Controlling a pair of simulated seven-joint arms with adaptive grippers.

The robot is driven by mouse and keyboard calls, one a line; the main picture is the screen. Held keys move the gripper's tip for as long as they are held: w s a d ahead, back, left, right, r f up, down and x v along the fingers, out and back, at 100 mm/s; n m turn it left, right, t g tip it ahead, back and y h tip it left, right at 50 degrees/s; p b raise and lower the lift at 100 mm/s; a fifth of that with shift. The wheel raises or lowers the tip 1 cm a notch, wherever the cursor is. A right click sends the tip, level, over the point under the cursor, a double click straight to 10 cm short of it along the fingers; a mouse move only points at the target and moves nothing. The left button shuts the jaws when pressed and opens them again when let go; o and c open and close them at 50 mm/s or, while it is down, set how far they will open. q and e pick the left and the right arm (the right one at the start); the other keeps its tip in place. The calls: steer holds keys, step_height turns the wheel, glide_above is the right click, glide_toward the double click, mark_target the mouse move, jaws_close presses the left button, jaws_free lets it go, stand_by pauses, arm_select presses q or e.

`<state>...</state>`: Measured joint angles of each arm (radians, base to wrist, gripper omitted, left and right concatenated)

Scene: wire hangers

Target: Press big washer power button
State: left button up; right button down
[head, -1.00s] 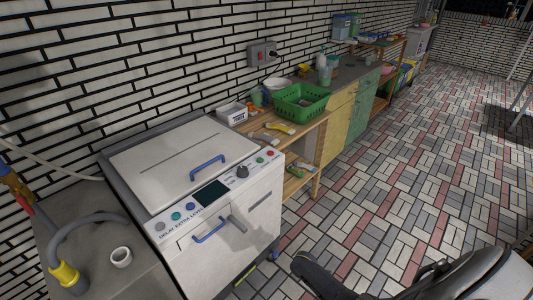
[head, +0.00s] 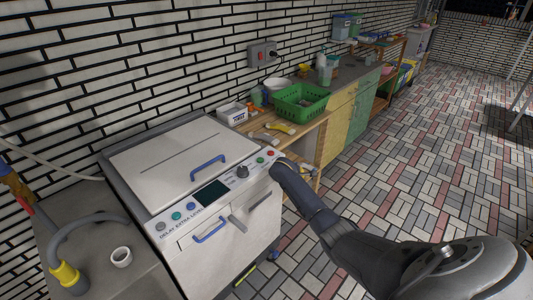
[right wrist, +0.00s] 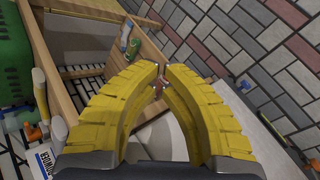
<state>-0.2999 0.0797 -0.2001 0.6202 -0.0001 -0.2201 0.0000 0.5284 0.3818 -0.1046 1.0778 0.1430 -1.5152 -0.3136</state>
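The big white washer (head: 180,160) stands against the brick wall at the left in the head view. Its sloped front panel has a dark screen (head: 212,192), a dark knob (head: 242,171), a green button (head: 261,159) and a red button (head: 270,153) at the right end. Grey, teal and blue buttons sit at the left end. Which one is power is too small to read. My right gripper (head: 277,168) is just beside the panel's right end, close to the red button; contact cannot be told. In the right wrist view its yellow fingers (right wrist: 162,80) meet at the tips.
A wooden counter with a green basket (head: 300,101) and a white powder box (head: 233,114) adjoins the washer's right side. A grey counter with a hose (head: 90,222) and white cup (head: 121,257) is at the left. The tiled floor in front is open.

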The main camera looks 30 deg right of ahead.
steer(key=w+d+r, duration=0.1)
steer(key=w+r, duration=0.2)
steer(key=r, duration=0.4)
steer(key=w+d+r, duration=0.1)
steer(key=w+r, duration=0.1)
steer(key=r, duration=0.5)
step_height(320, 180, up, 12)
steer(key=f+t+y, duration=0.1)
steer(key=t+y, duration=0.3)
steer(key=y, duration=0.3)
glide_above(271, 152)
steer(key=w, duration=0.2)
steer(key=shift+s+a+r+m, duration=0.1)
steer(key=shift+r+m, duration=0.2)
steer(key=shift+r, duration=0.4)
steer(key=shift+f, duration=4.4)
steer(key=shift+f, duration=0.15)
steer(key=shift+f, duration=0.3)
